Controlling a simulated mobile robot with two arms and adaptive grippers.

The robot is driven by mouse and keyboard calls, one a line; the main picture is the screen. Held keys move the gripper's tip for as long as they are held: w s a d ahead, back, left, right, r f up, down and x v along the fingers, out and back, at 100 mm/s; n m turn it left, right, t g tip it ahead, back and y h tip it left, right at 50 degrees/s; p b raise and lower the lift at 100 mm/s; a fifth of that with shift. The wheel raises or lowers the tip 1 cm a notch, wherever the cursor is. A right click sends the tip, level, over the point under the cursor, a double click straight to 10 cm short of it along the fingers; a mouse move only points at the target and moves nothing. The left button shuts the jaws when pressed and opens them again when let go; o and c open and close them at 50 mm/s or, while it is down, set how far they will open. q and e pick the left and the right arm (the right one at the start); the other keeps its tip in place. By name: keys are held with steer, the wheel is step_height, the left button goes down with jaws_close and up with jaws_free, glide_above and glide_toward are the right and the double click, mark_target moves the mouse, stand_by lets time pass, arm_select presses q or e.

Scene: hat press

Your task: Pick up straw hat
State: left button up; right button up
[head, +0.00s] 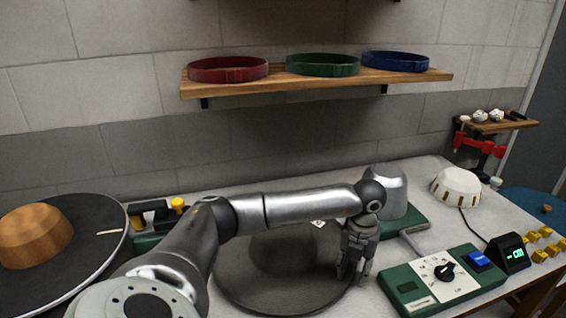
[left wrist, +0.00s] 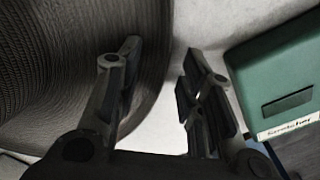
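The straw hat (head: 240,280), dark grey with a wide round brim, lies on the table in the middle of the head view. My arm partly covers it. In the left wrist view its woven brim (left wrist: 60,65) fills the upper left. My left gripper (head: 350,278) points down at the brim's right edge. In the left wrist view the gripper (left wrist: 160,75) is open, with one finger over the brim and the other over bare table. Whether either finger touches the hat cannot be told. My right gripper is not in view.
A green control box (head: 440,282) with a dial stands close right of the gripper. A grey metal dome (head: 388,190) on a green base stands behind. A wooden block (head: 35,232) on a dark disc is at left. A shelf (head: 300,82) holds red, green and blue bands.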

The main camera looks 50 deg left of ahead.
arm_select(q)
jaws_close()
steer(key=shift+r, duration=0.2)
steer(key=shift+r+b, duration=0.4)
steer(key=shift+r, duration=0.2)
steer(key=w+d+r+b, duration=0.3)
steer(key=w+d+r, duration=0.2)
steer(key=d+r, duration=0.6)
steer(key=shift+w+d+r, duration=0.15)
steer(key=shift+d+r, duration=0.1)
steer(key=shift+d, duration=0.75)
steer(key=c, duration=0.6)
jaws_free()
jaws_close()
